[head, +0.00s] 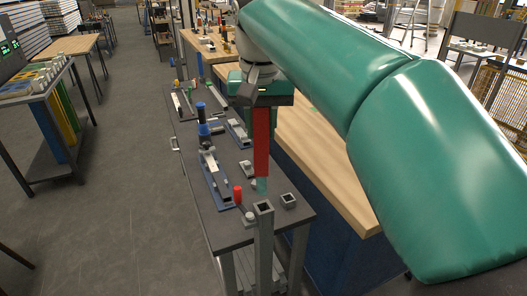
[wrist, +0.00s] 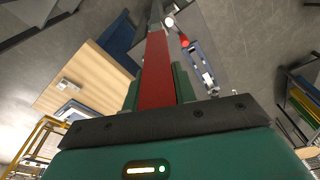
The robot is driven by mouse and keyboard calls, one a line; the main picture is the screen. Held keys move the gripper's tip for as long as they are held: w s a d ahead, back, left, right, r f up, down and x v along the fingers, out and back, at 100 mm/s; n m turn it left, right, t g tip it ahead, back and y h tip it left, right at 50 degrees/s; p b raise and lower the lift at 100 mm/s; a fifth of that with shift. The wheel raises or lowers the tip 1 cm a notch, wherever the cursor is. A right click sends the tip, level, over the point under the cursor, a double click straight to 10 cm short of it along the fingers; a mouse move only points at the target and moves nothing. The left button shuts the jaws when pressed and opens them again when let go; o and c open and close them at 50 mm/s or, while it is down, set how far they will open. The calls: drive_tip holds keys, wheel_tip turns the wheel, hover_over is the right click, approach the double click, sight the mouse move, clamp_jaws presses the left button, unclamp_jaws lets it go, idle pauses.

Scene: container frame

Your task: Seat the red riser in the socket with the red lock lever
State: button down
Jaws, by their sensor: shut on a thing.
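The red riser (head: 261,142) hangs upright from my gripper (head: 262,102), which is shut on its upper part. Its lower end is a pale teal-grey tip. A square grey post with an open top, the socket (head: 264,222), stands just below that tip in the head view. I cannot tell whether the two touch. The red lock lever (head: 238,193) stands just left of the socket, its red knob up. In the wrist view the riser (wrist: 157,70) runs away from my gripper (wrist: 157,100), and the red knob (wrist: 185,43) shows right of its far end.
A dark bench (head: 205,215) carries a blue-knobbed lever (head: 202,122) on a long fixture, and a small square block (head: 288,200) right of the socket. A wooden-topped bench (head: 310,150) adjoins on the right. Open floor (head: 110,200) lies to the left.

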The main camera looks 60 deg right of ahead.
sight(264, 153)
drive_tip(key=d+f, duration=0.1)
drive_tip(key=f, duration=0.1)
drive_tip(key=w+d+f, duration=0.1)
drive_tip(key=f, duration=0.2)
drive_tip(key=w+d+f, duration=0.1)
drive_tip(key=f, duration=0.2)
drive_tip(key=shift+d+f, duration=0.2)
drive_tip(key=shift+d, duration=0.1)
drive_tip(key=shift+f, duration=0.45)
drive_tip(key=c, duration=1.1)
unclamp_jaws()
drive_tip(key=shift+r, duration=0.1)
